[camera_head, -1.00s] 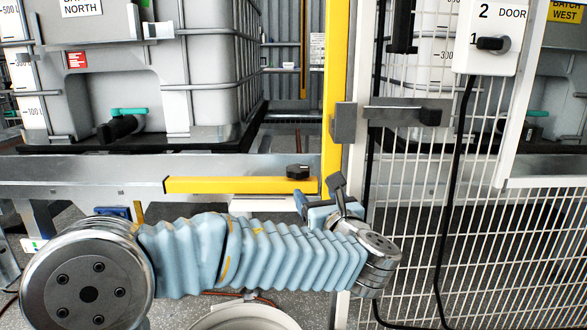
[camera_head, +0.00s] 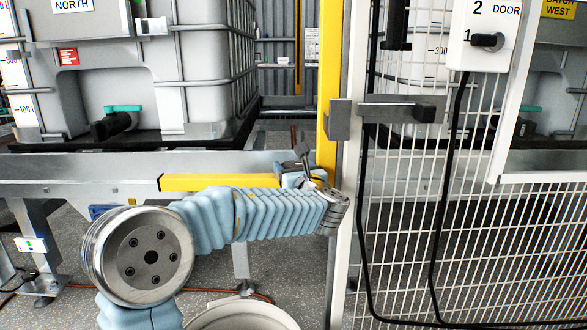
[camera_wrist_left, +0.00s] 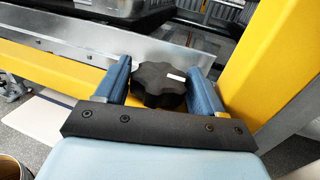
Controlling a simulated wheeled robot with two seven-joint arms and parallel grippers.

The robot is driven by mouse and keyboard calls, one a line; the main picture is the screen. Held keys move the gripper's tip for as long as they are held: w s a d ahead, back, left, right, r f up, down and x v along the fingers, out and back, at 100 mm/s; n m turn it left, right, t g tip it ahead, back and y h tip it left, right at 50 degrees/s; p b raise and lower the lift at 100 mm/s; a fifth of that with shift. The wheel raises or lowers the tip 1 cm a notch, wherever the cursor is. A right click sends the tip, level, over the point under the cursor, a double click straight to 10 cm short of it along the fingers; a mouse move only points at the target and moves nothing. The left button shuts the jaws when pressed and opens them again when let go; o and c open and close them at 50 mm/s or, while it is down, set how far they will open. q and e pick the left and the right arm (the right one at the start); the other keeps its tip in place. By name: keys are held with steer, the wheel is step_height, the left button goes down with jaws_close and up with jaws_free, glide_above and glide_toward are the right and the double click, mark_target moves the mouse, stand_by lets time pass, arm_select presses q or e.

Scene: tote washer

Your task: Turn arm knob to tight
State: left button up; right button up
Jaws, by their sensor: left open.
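The arm knob (camera_wrist_left: 160,84) is a black lobed knob with a white mark, seen in the left wrist view between the two blue fingers of my left gripper (camera_wrist_left: 163,82). The fingers stand on either side of it, and a small gap shows at least on the left. The knob sits at the yellow arm (camera_wrist_left: 60,65), near a yellow post (camera_wrist_left: 265,60). In the head view my left gripper (camera_head: 298,172) is at the right end of the yellow arm (camera_head: 220,183) and hides the knob. My right gripper is not in view.
A white mesh door (camera_head: 470,235) with a grey latch (camera_head: 400,109) and a switch box (camera_head: 487,40) stands to the right. A grey rail (camera_head: 80,172) runs behind my arm. A large caged tank (camera_head: 215,75) stands behind it. A round bin (camera_head: 240,317) is below.

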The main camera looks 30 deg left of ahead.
arm_select(q)
steer(key=shift+c, duration=0.2)
steer(key=c, duration=0.7)
steer(key=shift+o, duration=0.2)
steer(key=shift+f+m+t+h+b, duration=0.1)
steer(key=shift+m+t+h+b, duration=0.6)
steer(key=shift+t+h+b, duration=0.1)
steer(key=m+t+h+b, duration=0.2)
steer(key=m+h+b, duration=0.1)
steer(key=h+b, duration=0.1)
steer(key=m+t+h+b, duration=0.2)
steer(key=m+h+b, duration=0.1)
steer(key=h+b, duration=0.1)
steer(key=shift+s+a+f+b, duration=0.1)
steer(key=shift+a+f+b, duration=0.1)
steer(key=shift+b, duration=0.5)
steer(key=shift+m+h+b, duration=0.4)
steer(key=shift+m+h, duration=0.2)
steer(key=shift+h, duration=0.6)
steer(key=shift+r+m+h, duration=0.2)
steer(key=shift+m+h, duration=0.1)
steer(key=shift+h, duration=0.1)
steer(key=o, duration=0.7)
